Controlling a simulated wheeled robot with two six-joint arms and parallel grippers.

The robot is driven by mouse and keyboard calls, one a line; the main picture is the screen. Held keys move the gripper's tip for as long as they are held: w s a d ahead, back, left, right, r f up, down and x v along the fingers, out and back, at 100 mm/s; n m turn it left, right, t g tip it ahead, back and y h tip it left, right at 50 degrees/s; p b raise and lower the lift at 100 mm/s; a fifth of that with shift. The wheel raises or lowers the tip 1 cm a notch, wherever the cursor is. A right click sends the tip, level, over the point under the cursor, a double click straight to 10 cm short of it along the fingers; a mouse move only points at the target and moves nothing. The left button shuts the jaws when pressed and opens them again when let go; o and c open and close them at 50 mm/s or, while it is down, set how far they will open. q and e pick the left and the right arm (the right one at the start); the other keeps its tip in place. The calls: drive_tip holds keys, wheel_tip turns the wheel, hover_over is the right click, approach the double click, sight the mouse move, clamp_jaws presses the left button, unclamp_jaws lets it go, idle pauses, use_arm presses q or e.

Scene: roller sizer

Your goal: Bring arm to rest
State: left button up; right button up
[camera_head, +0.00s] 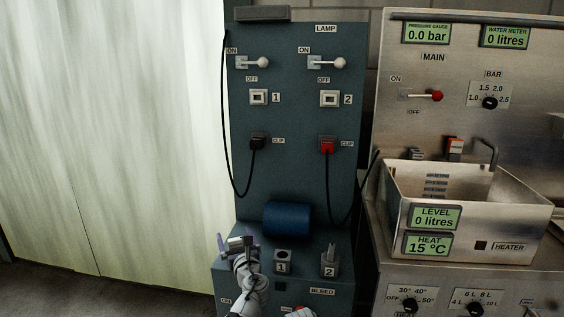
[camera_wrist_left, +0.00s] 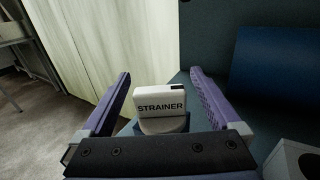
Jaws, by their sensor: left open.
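My left gripper (camera_head: 236,242) is over the left part of the blue panel's lower ledge. In the left wrist view its two purple fingers (camera_wrist_left: 160,95) are spread wide. A white block marked STRAINER (camera_wrist_left: 160,102) stands on a round grey base between the fingers, with a gap on each side. In the head view the gripper largely hides this block. My left arm comes up from the bottom edge. My right gripper does not show in either view.
A blue cylinder (camera_head: 287,219) lies behind the ledge, right of the gripper. Sockets 1 (camera_head: 283,256) and 2 (camera_head: 329,262) are close on the right. The blue panel (camera_head: 295,180) rises behind with hanging black cables. A metal tank (camera_head: 520,219) stands at right. Pale curtain (camera_head: 110,130) fills the left.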

use_arm(q)
drive_tip(key=shift+w+a+r, duration=0.2)
drive_tip(key=shift+w, duration=0.35)
drive_tip(key=shift+s+r+p, duration=0.2)
drive_tip(key=shift+r+p, duration=0.05)
drive_tip(key=shift+p, duration=0.2)
